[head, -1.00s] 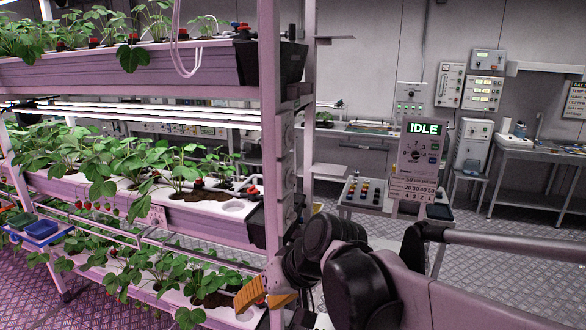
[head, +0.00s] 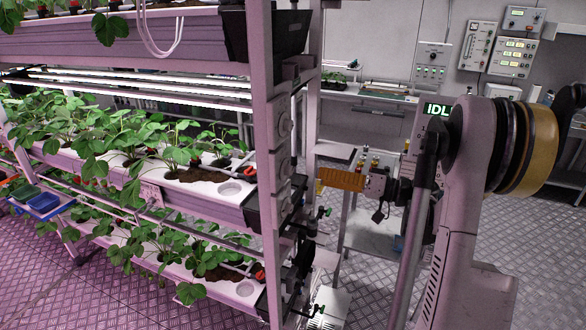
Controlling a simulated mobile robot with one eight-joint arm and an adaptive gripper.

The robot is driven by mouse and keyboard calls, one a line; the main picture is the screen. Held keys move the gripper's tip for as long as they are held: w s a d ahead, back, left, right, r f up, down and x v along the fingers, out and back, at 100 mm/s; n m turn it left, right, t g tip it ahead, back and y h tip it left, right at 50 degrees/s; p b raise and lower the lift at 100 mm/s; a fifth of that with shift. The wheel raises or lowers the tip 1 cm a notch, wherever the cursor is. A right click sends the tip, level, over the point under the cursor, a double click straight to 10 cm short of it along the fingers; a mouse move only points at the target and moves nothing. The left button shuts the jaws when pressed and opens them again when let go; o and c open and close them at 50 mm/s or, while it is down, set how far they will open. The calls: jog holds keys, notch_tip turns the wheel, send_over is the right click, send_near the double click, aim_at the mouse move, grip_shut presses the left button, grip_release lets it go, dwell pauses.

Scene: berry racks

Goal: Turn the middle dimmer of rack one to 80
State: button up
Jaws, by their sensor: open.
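The near rack's end post (head: 268,200) carries a column of small pale boxes with round knobs, seen nearly edge-on. The upper dimmer (head: 284,122) and the middle dimmer (head: 282,162) show on its right face; a lower one is partly lost among the fittings. Their scale marks are too small to read. My gripper (head: 338,179) is right of the post, with its orange fingers pointing left towards the dimmers. It is open and empty, and appears apart from the knobs. The far finger is mostly hidden behind the near one.
Strawberry plants fill the rack's white-topped troughs (head: 205,187). Pipes and valves (head: 318,235) stick out at the lower rack end. An IDLE display (head: 437,109) is partly hidden behind my arm. Benches and wall instruments (head: 513,58) stand behind. The patterned floor at right is clear.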

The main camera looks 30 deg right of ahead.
aim_at(288, 170)
jog(key=x, duration=0.9)
jog(key=shift+b, duration=0.45)
grip_shut()
